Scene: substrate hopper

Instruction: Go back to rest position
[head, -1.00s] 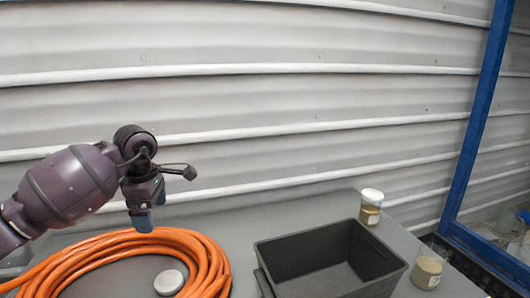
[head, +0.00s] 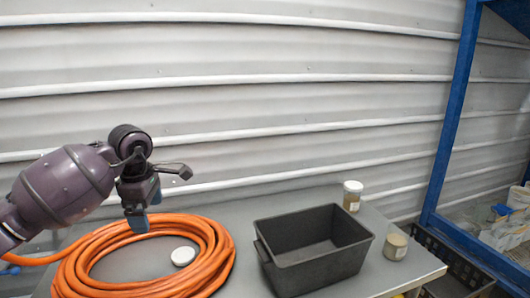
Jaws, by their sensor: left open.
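My left gripper (head: 140,215) hangs from the purple left arm at the left of the head view. It points down above the far part of the coiled orange hose, with its dark fingers and blue tips apart and nothing seen between them. My right gripper is not in view.
A grey table (head: 225,275) bears the orange hose (head: 213,262), a white lid (head: 183,256) inside the coil, an empty dark bin (head: 300,258) and two jars (head: 352,196) (head: 396,246). A blue frame (head: 452,125) and a dark crate (head: 447,272) stand at the right. Corrugated wall behind.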

